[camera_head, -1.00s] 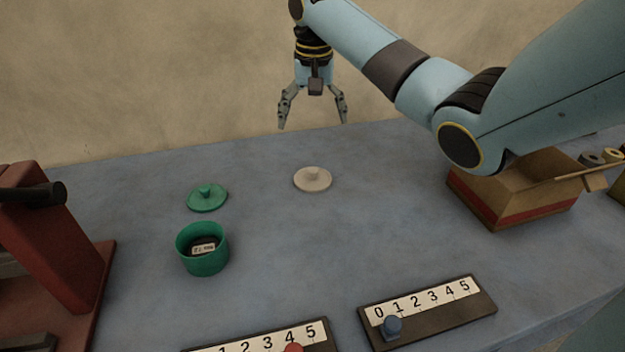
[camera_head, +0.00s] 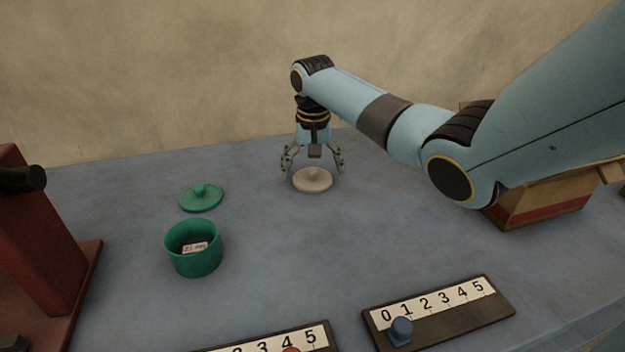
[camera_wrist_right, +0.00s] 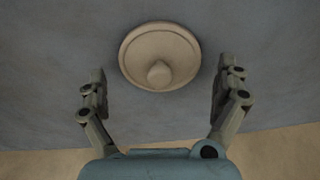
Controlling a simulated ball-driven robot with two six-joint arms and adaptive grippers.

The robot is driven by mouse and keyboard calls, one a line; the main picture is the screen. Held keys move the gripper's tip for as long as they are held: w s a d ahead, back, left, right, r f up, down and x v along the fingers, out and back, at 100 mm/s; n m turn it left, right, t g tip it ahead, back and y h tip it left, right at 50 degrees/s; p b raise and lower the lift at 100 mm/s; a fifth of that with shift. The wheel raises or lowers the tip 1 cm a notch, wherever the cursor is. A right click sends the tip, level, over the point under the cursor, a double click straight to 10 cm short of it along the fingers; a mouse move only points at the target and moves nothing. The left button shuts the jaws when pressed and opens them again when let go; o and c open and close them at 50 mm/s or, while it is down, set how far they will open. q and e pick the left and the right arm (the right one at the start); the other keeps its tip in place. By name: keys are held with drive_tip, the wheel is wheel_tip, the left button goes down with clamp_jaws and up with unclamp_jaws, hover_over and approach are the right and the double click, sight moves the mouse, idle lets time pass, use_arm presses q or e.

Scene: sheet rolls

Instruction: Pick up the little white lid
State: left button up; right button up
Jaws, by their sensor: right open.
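The little white lid (camera_head: 312,181) lies flat on the blue-grey table, its round knob facing up. It also shows whole in the right wrist view (camera_wrist_right: 159,57), centred left to right and a little beyond the fingertips. My right gripper (camera_head: 312,170) is open and empty, pointing down just above and behind the lid, one finger to each side. In the right wrist view, its fingers (camera_wrist_right: 160,80) are spread wider than the knob and do not touch the lid. My left gripper is not in view.
A green lid (camera_head: 201,198) and an open green pot (camera_head: 194,250) with a label inside stand left of the white lid. Two numbered boards (camera_head: 440,312) lie at the front. A red stand (camera_head: 40,240) is at left, a wooden box (camera_head: 540,206) at right.

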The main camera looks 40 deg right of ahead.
drive_tip(key=shift+w+f, duration=0.1)
drive_tip(key=shift+f, duration=0.4)
drive_tip(key=shift+c, duration=0.3)
drive_tip(key=c, duration=0.8)
drive_tip(key=shift+r, duration=0.15)
